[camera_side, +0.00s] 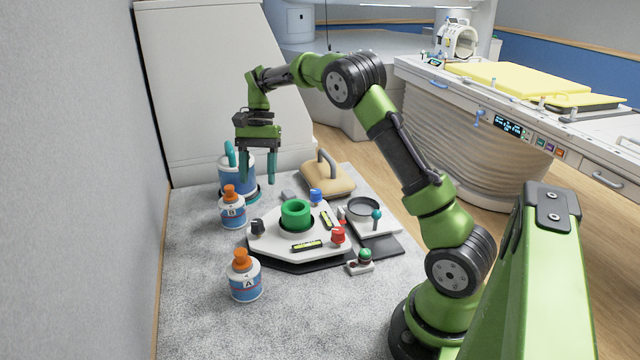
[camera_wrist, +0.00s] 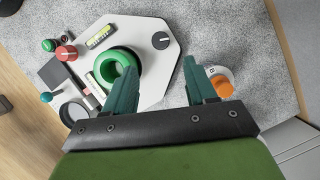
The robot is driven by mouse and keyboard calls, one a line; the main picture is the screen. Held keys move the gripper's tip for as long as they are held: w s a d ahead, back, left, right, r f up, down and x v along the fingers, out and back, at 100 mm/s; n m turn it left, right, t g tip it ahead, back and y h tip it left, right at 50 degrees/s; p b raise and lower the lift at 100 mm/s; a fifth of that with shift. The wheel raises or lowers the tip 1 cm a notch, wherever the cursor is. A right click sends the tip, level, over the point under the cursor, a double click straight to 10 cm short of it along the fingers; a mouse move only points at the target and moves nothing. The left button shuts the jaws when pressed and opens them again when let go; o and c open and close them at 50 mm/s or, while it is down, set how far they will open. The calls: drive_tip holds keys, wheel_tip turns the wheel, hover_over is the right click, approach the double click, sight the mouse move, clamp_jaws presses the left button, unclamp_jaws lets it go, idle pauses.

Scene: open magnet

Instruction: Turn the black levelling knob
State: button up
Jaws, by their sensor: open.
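The black levelling knob (camera_side: 257,227) stands on the left corner of the white many-sided plate (camera_side: 268,245). In the wrist view the knob (camera_wrist: 160,40) shows a pale pointer line on its top, near one corner of the plate. My gripper (camera_side: 258,181) is open and empty, pointing down above the knob and apart from it. In the wrist view the knob lies beyond the fingertips (camera_wrist: 158,64), roughly in line with the gap between them. Nothing hides the knob.
A green ring (camera_side: 296,214) sits mid-plate, with red (camera_side: 338,235) and blue (camera_side: 316,197) knobs and two yellow levels around it. Bottles B (camera_side: 232,210) and A (camera_side: 244,280) stand left and in front. A larger blue container (camera_side: 237,172) stands behind, close to my gripper.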

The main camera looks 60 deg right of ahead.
drive_tip(key=v, duration=0.6)
drive_tip(key=shift+r, duration=0.1)
drive_tip(key=s+a+r+n+t+h, duration=0.1)
drive_tip(key=s+a+n+t, duration=0.3)
drive_tip(key=s+a, duration=0.4)
drive_tip(key=s+a+r+n+t+h, duration=0.1)
drive_tip(key=s+a+n+t, duration=0.3)
drive_tip(key=s+a, duration=0.5)
drive_tip(key=shift+s+r+n+t, duration=0.4)
drive_tip(key=shift+s+n, duration=0.4)
drive_tip(key=shift+s, duration=2.1)
